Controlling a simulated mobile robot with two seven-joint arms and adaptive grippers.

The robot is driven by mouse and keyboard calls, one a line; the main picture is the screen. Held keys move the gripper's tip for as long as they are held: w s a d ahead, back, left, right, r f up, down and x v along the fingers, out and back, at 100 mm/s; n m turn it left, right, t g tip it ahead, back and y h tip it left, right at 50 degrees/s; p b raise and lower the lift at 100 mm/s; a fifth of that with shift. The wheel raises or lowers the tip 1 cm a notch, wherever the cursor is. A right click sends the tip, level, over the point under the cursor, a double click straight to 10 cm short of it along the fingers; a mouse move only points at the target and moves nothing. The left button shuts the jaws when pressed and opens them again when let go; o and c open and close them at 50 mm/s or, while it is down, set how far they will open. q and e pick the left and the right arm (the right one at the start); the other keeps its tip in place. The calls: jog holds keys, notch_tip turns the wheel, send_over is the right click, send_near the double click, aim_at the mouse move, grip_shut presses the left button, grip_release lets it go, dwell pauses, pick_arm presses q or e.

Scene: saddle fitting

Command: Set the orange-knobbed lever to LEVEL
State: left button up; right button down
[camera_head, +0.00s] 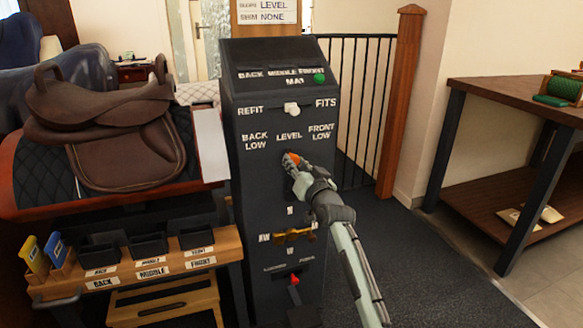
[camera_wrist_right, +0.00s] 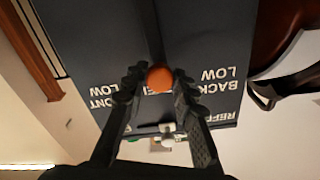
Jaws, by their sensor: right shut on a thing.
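The orange-knobbed lever (camera_head: 291,158) is on the front of the dark upright panel (camera_head: 258,190). Its knob stands just below the word LEVEL, between BACK LOW on the left and FRONT LOW on the right. My right gripper (camera_head: 292,166) is at the knob, its arm coming from the lower right. In the right wrist view, upside down, the orange knob (camera_wrist_right: 160,78) sits between the two fingers of the gripper (camera_wrist_right: 160,85), which is shut on it. The knob covers part of the LEVEL label there. My left gripper is out of view.
A white knob (camera_head: 291,109) and a green button (camera_head: 320,78) sit higher on the panel. A brass lever (camera_head: 293,235) and a red knob (camera_head: 294,280) are lower. A brown saddle (camera_head: 110,130) stands left. A workbench (camera_head: 515,95) stands right, with open floor between.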

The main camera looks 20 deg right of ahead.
jog(key=shift+d+m, duration=0.3)
jog(key=shift+d, duration=0.1)
jog(key=c, duration=1.2)
grip_release()
jog(key=shift+w+a, duration=0.1)
jog(key=s, duration=1.2)
